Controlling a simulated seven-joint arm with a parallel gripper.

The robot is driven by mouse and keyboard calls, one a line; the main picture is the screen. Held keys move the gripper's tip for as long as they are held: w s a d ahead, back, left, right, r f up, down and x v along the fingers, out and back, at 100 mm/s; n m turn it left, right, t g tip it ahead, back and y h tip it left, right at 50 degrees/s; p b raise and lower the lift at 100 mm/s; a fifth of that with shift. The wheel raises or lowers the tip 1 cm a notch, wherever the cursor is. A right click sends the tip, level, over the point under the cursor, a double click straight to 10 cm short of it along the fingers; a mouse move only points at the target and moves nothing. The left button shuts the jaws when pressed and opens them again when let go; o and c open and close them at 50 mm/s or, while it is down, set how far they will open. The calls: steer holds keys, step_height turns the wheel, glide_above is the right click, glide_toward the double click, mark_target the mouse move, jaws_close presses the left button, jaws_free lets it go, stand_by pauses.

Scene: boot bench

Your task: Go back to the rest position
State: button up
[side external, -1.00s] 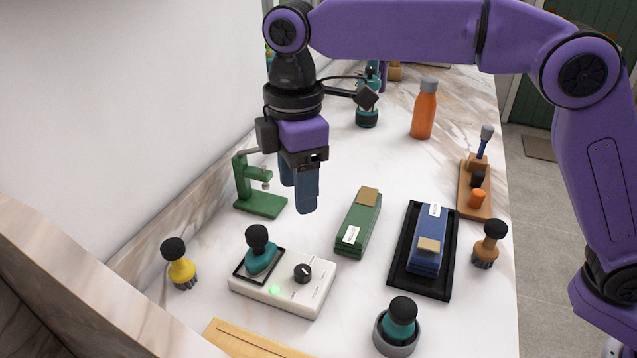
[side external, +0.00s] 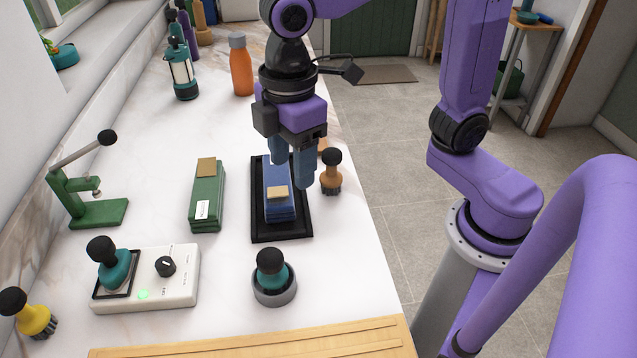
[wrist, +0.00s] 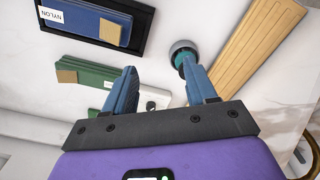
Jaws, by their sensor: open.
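My gripper (side external: 291,170) is open and empty, pointing down over the bench. In the side view its fingers overlap the blue stack (side external: 279,207) in the black tray (side external: 281,236), but I cannot tell its exact height above them. In the wrist view the two fingers (wrist: 162,88) stand apart with nothing between them. The blue stack (wrist: 88,22), labelled NYLON, is at the upper left there, and the green stack (wrist: 88,72) is behind the left finger.
A teal stamp-like tool (side external: 271,268) in a grey cup, a white control box (side external: 180,285), green press (side external: 95,210), orange bottle (side external: 241,68), lantern (side external: 183,78) and brown-handled brush (side external: 331,172) stand around. A wooden board (side external: 250,340) lies in front. White bench shows between them.

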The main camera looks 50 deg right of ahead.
steer(key=s+d+f+m, duration=0.1)
steer(key=s+d+f, duration=0.2)
steer(key=s+d, duration=0.3)
steer(key=s+d+f+m, duration=0.1)
steer(key=s+d+f, duration=0.2)
steer(key=s+d, duration=0.2)
steer(key=d, duration=0.3)
steer(key=shift+s+d, duration=0.3)
steer(key=shift+s, duration=0.05)
